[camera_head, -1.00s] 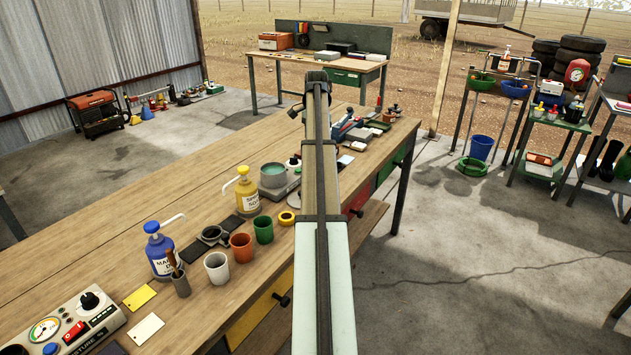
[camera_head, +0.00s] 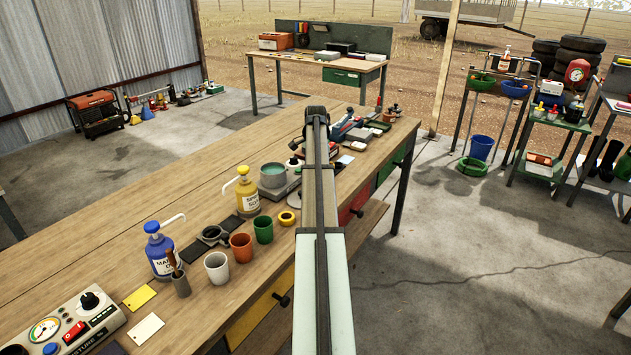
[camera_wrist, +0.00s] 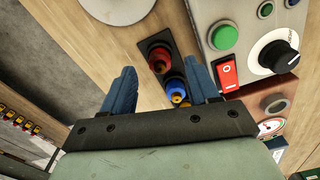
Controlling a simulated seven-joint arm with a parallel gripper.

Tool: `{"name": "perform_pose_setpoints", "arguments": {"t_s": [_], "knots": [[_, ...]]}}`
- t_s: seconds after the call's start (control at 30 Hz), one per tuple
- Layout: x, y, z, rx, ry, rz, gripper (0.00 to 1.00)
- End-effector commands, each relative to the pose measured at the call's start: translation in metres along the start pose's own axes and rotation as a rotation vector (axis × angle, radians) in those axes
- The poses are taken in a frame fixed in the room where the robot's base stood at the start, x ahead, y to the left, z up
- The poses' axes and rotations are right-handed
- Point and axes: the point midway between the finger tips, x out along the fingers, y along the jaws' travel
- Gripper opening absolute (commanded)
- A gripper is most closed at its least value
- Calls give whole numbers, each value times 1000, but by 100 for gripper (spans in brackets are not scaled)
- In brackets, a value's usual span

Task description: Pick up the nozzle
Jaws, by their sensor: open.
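My gripper (camera_wrist: 161,65) shows in the wrist view with its two blue fingers spread apart and nothing gripped. Small nozzle-like pieces sit in a dark holder in line with the gap between the fingers: a red one (camera_wrist: 159,59), and a blue one with a yellow tip (camera_wrist: 177,94) nearer the palm. Their lower parts are hidden by the holder and the palm. I cannot tell which one is the task's nozzle. In the head view my arm hides my gripper, and I cannot make out the nozzles there.
In the wrist view, a grey control box with a green button (camera_wrist: 224,37), a red switch (camera_wrist: 227,73) and a black knob (camera_wrist: 278,56) stands close right of the fingers. In the head view, pumps, cups and tools crowd the wooden bench (camera_head: 120,222); its left side is mostly bare.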

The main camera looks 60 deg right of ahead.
Motion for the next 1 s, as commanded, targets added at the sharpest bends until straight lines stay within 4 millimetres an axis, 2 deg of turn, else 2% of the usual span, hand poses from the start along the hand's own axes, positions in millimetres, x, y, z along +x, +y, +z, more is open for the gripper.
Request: {"name": "perform_pose_setpoints", "arguments": {"t_s": [0.13, 0.4, 1.0], "knots": [[19, 0, 0, 0, -1, 1, 60], [22, 0, 0, 0, 0, 0, 60], [22, 0, 0, 0, 0, 0, 3]]}}
